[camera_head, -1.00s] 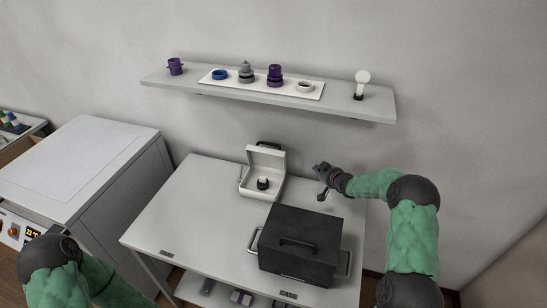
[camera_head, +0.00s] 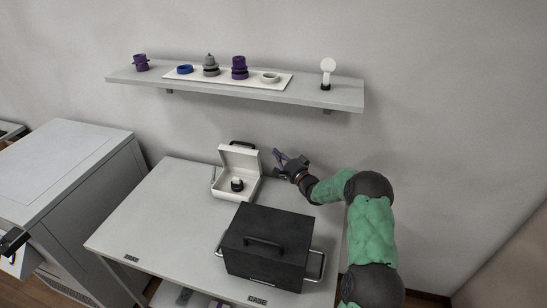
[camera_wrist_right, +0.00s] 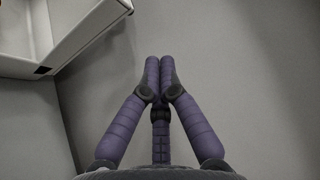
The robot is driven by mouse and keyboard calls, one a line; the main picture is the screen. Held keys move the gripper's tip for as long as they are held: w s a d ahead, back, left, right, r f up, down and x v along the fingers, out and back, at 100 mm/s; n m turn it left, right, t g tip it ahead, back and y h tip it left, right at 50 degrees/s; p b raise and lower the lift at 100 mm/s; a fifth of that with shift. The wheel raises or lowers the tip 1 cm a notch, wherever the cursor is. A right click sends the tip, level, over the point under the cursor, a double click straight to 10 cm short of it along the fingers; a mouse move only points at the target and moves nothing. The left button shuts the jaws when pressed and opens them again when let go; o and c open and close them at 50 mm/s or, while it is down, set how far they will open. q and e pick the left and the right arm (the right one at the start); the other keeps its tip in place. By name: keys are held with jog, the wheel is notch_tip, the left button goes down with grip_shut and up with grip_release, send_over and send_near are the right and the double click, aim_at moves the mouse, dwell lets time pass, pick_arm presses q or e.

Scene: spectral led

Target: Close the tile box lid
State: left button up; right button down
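The tile box (camera_head: 227,192) is white and stands at the back of the table. Its lid (camera_head: 238,158) is open and stands up at the back. A small black-and-white item (camera_head: 237,184) sits inside. My right gripper (camera_head: 279,163) is just right of the box, near the lid, apart from it. In the right wrist view, two purple fingers of the gripper (camera_wrist_right: 160,66) lie side by side; the third is partly hidden behind them. Nothing shows held, but I cannot tell how far they are open. Part of the box (camera_wrist_right: 75,38) shows at upper left.
A black case (camera_head: 268,240) with handles stands at the front right of the table (camera_head: 160,215). A wall shelf (camera_head: 300,95) above holds several small parts and a lamp-like item (camera_head: 327,72). The table's left part is clear. A grey cabinet (camera_head: 75,165) stands at left.

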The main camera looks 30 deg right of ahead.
jog(key=w, duration=0.2)
jog(key=w+b, duration=0.1)
jog(key=w, duration=0.4)
jog(key=shift+w+a+r+b, duration=0.25)
jog(key=shift+w+r+b, duration=0.15)
jog(key=shift+s+a+f+b, duration=0.2)
jog(key=shift+s+a+b, duration=0.05)
jog(key=shift+s+a, duration=0.5)
jog(key=shift+s+a+f+b, duration=0.15)
jog(key=shift+s+a+b, duration=0.1)
jog(key=shift+s+a, duration=0.4)
jog(key=s+a+n+t+b, duration=0.1)
jog(key=s+a+b, duration=0.1)
jog(key=a, duration=0.1)
jog(key=shift+s+f, duration=0.1)
jog(key=shift+s, duration=0.05)
